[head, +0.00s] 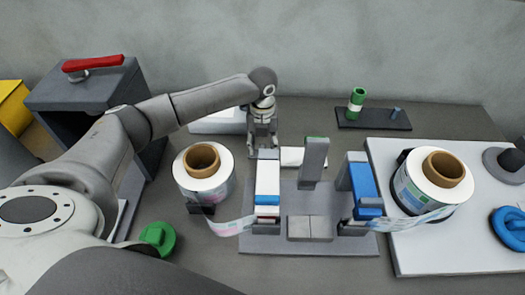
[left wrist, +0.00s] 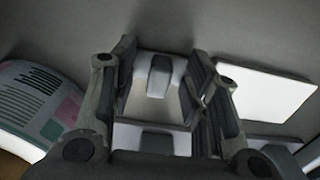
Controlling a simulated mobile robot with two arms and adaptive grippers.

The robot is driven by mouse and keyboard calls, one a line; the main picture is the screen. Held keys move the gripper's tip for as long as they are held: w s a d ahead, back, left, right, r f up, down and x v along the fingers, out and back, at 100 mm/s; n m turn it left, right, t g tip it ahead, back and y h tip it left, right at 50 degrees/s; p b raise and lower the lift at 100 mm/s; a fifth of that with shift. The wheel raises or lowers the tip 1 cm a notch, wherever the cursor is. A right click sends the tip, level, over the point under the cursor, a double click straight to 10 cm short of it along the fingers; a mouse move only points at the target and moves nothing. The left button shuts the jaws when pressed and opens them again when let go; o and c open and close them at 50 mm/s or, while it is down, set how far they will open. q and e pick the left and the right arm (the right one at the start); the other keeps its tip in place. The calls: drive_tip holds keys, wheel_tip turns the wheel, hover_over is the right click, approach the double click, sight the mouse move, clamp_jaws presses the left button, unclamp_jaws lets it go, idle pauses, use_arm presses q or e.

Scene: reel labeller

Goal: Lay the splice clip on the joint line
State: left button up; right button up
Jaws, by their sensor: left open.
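My left gripper (head: 262,140) points down behind the white block of the splicing fixture (head: 345,243), and its fingers are apart. In the left wrist view, a pale piece with a grey raised middle (left wrist: 159,76) shows between the open fingers (left wrist: 160,100). It may be the splice clip, but I cannot tell for sure, nor whether the fingers touch it. In the head view the gripper hides this spot. A seam between two grey blocks (head: 310,229), probably the joint line, lies in the middle of the fixture. My right gripper is not in view.
A label reel (head: 204,174) stands left of the fixture and another (head: 434,181) stands right on a white board (head: 430,258). Their strips run to the fixture. A grey post (head: 314,160) rises behind the seam. A green disc (head: 158,237) lies at front left.

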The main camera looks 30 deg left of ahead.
use_arm(q)
clamp_jaws()
